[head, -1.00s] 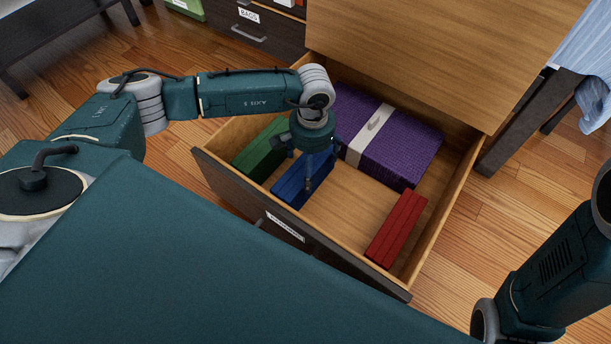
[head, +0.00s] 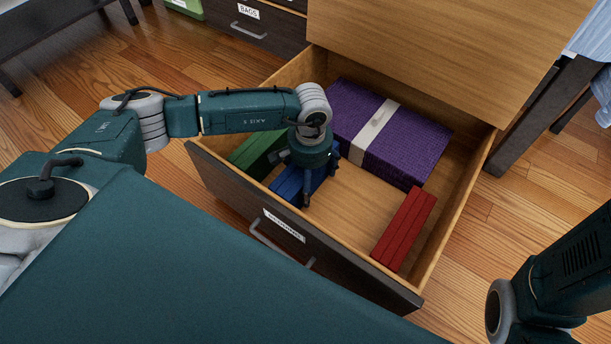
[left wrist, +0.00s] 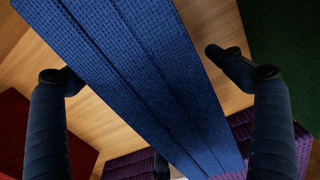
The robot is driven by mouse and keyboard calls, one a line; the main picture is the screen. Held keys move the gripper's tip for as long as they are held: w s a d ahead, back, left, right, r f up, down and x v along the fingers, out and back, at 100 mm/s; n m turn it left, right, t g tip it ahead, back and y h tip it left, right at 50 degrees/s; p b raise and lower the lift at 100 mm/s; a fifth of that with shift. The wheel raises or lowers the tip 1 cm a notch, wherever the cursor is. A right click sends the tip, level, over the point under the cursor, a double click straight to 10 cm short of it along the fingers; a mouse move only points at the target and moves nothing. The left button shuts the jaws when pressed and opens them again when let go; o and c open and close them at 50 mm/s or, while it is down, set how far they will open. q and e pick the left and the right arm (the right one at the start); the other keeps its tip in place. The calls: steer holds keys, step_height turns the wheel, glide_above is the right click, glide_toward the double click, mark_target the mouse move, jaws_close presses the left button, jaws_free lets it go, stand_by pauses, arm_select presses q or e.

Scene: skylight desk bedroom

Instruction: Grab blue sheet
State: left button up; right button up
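The blue sheet (head: 290,183) is a folded, textured blue bundle lying in the open drawer, between the green and red ones. My left gripper (head: 297,178) points down over it, hiding much of it in the head view. In the left wrist view the blue sheet (left wrist: 150,75) runs diagonally between the two spread fingers of my left gripper (left wrist: 155,85). The fingers stand apart on either side, with bare drawer floor showing beside the sheet. My right gripper is out of view; only part of my right arm shows at the lower right.
The open drawer (head: 345,262) also holds a green folded bundle (head: 252,152) at left, a red one (head: 405,228) at right and a purple one with a pale band (head: 410,150) at the back. Bare drawer floor (head: 355,205) lies between blue and red.

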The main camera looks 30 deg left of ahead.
arm_select(q)
steer(key=c, duration=1.6)
steer(key=shift+r, duration=0.1)
